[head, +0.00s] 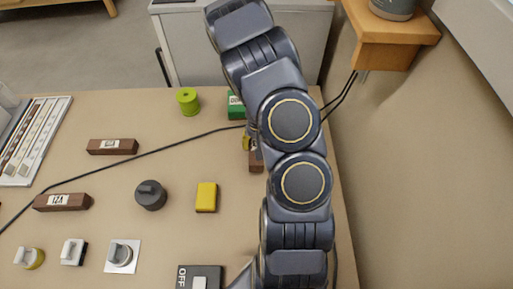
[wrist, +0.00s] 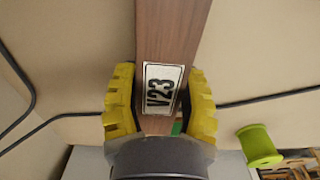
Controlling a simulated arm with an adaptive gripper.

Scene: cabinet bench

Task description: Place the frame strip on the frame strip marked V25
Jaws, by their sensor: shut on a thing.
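My gripper (wrist: 160,108) is shut on a dark brown wooden frame strip (wrist: 180,30) with a white label reading V23. Its yellow fingers press the strip's two long sides at the label. In the head view my arm hides most of the gripper, and only part of the held strip (head: 256,161) shows. I cannot tell how high the strip is above the bench. Two other brown strips with white labels lie at the left, an upper one (head: 96,146) and a lower one (head: 78,202). Their labels are too small to read surely, so I cannot tell which is V25.
A black cable (head: 160,149) crosses the bench (head: 110,175). A green spool (head: 188,101), a green block (head: 236,106), a yellow block (head: 206,197) and a dark knob (head: 151,194) stand around. Several switches line the front, with a rack (head: 35,140) at the left.

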